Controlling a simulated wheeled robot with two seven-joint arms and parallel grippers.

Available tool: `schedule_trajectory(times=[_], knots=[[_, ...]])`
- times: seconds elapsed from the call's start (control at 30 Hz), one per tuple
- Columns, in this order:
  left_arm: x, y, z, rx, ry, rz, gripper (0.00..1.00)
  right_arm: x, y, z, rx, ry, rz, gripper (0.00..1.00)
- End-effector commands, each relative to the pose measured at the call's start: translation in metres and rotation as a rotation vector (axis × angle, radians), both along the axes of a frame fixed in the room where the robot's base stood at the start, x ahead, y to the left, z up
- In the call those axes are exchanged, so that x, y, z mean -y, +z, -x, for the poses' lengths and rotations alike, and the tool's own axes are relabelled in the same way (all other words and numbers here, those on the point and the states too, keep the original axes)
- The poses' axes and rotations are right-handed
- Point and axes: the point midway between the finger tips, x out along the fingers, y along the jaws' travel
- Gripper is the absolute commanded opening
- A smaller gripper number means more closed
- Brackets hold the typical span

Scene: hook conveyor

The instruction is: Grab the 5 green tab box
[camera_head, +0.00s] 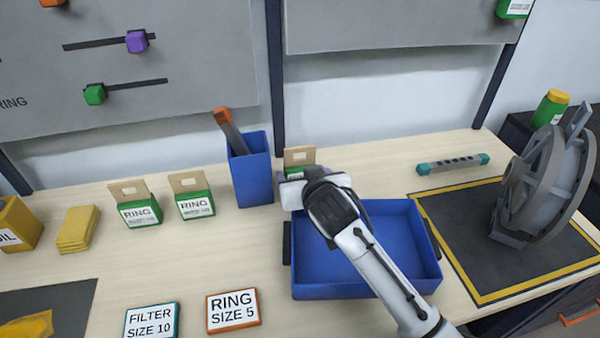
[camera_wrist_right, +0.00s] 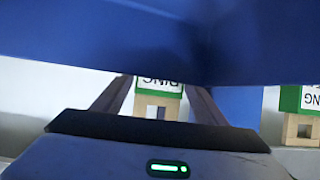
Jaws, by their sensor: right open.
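Green boxes with tan hanging tabs and white "RING" labels stand on the table: one at left (camera_head: 139,212), one beside it (camera_head: 195,204), and one behind the blue tray (camera_head: 299,158). My right gripper (camera_head: 293,188) is in front of this third box and hides much of it. In the right wrist view, that box (camera_wrist_right: 159,85) shows upside down between my two open fingers (camera_wrist_right: 158,98); contact cannot be told. A second green box (camera_wrist_right: 302,108) shows at the right edge there. A green-labelled box (camera_head: 515,8) is at the top right. My left gripper is not in view.
A blue tray (camera_head: 312,285) lies under my right arm. A tall blue holder (camera_head: 252,178) with an orange-topped tool stands left of my gripper. A grey reel (camera_head: 545,185) stands on the right mat. Label plates (camera_head: 233,310) lie in front. A grey panel (camera_head: 130,70) rises behind.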

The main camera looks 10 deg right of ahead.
Motion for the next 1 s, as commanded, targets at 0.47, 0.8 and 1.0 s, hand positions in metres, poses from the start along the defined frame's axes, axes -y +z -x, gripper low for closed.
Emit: schedule_trajectory(times=[0.47,0.8,1.0], knots=[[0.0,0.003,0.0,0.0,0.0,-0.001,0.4,0.0,-0.011,-0.021,0.0,0.001,0.0,0.66],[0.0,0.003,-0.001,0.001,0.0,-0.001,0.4,0.0,-0.011,-0.021,0.001,0.0,0.0,0.33],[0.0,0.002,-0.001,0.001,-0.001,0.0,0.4,0.0,-0.007,-0.021,0.002,0.0,-0.001,0.33]])
